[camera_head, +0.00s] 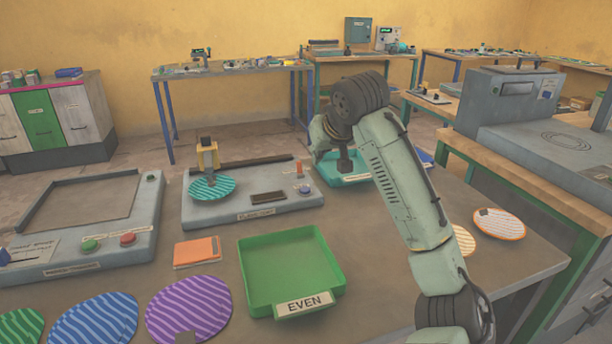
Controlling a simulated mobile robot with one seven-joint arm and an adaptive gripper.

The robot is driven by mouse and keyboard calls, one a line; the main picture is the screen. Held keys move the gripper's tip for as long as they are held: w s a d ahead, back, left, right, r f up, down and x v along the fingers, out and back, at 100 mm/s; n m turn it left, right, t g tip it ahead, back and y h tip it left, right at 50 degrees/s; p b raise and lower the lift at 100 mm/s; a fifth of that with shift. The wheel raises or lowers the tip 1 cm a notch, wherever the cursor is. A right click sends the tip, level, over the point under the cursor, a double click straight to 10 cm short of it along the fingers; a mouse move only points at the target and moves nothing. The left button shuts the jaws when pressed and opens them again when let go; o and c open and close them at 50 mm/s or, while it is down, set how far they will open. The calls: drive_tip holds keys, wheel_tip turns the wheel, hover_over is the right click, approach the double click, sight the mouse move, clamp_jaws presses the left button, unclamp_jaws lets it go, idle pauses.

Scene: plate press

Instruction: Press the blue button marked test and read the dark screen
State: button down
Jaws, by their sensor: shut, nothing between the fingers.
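A grey test device (230,213) sits on the table, left of my gripper. A small blue button (304,189) is on its right part, with an orange-red knob (299,169) behind it. The dark screen (268,198) is left of the button; I cannot read anything on it. A teal striped plate (211,188) lies on the device's left side, under a yellow-topped post (207,152). My gripper (345,165) is shut and empty, pointing down right of the device, in front of or over a teal tray (365,179). It is apart from the button.
A green tray labelled EVEN (300,235) and an orange booklet (197,252) lie in front of the device. Purple (190,300) and blue (95,318) striped plates lie at front left. A grey press station (90,255) with green and red buttons stands left. An orange striped plate (499,225) lies right.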

drive_tip(key=shift+s, duration=0.1)
drive_tip(key=p, duration=0.3)
hover_over(305, 191)
drive_tip(key=d, duration=0.1)
drive_tip(key=f, duration=0.6)
drive_tip(key=shift+s+d+f, duration=0.1)
drive_tip(key=shift+s+f, duration=0.2)
drive_tip(key=shift+s, duration=0.05)
wheel_tip(305, 191, down, 3)
drive_tip(key=shift+w+r, duration=0.15)
drive_tip(key=shift+f, duration=0.9)
